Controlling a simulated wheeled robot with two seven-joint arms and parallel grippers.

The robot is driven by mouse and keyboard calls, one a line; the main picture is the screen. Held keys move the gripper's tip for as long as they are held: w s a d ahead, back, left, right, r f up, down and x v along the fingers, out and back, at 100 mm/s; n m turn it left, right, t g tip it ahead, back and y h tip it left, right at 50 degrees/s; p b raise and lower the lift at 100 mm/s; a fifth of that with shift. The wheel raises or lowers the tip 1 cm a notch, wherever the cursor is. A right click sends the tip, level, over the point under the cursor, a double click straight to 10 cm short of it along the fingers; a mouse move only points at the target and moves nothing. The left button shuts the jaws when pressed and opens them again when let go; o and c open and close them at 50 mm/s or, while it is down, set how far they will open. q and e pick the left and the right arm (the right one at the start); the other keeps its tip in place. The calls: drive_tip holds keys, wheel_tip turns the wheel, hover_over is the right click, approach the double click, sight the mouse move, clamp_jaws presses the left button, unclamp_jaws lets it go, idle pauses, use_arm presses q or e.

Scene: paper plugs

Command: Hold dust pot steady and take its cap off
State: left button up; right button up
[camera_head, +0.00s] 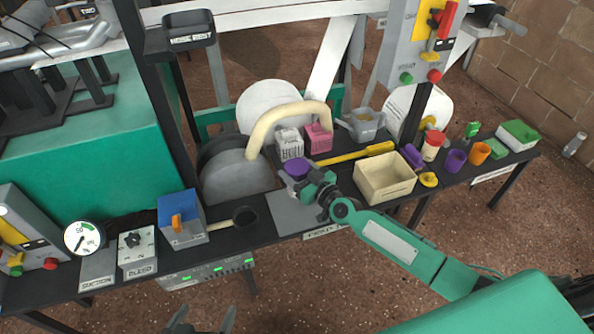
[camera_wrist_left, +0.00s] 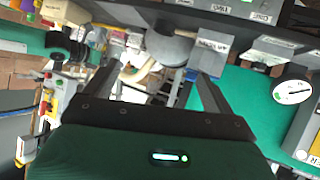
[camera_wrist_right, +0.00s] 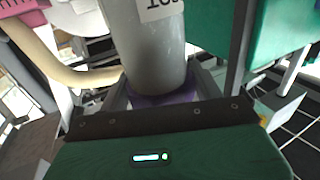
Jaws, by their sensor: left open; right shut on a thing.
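The dust pot stands over the grey pad (camera_head: 288,215) at the bench's front edge, with its purple cap (camera_head: 296,167) on top. In the right wrist view its grey body (camera_wrist_right: 148,45) carries an upside-down label, and the purple cap (camera_wrist_right: 165,99) shows at the body's lower picture end. My right gripper (camera_head: 314,183) is shut on the pot from the right, close to the cap. I cannot tell whether the fingers press on the cap or the body just beside it. My left gripper (camera_head: 207,317) is open and empty, low in front of the bench, away from the pot.
A cream hose (camera_head: 285,112) arches behind the pot. White and pink baskets (camera_head: 318,138) stand close behind it. A cream bin (camera_head: 385,180) and a yellow-handled tool (camera_head: 362,154) are to its right.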

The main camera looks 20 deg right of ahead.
use_arm(q)
drive_tip(key=s+a+r+g+y+p, duration=0.2)
drive_tip(key=s+a+g+y+p, duration=0.3)
drive_tip(key=a, duration=0.4)
use_arm(e)
wheel_tip(320, 180, up, 6)
drive_tip(key=shift+f+b, duration=0.2)
drive_tip(key=shift+b, duration=0.2)
wheel_tip(320, 180, up, 3)
drive_tip(key=p, duration=0.2)
drive_tip(key=shift+r+p, duration=0.15)
drive_tip(key=shift+p, duration=0.2)
drive_tip(key=shift+r+p, duration=0.45)
drive_tip(key=shift+r, duration=0.3)
use_arm(q)
wheel_tip(320, 180, down, 7)
drive_tip(key=g, duration=0.2)
drive_tip(key=shift+w+a+f+n+g+h, duration=0.2)
drive_tip(key=shift+a+n+g+h, duration=0.1)
drive_tip(key=shift+a+n+g, duration=0.15)
use_arm(e)
drive_tip(key=shift+r, duration=0.2)
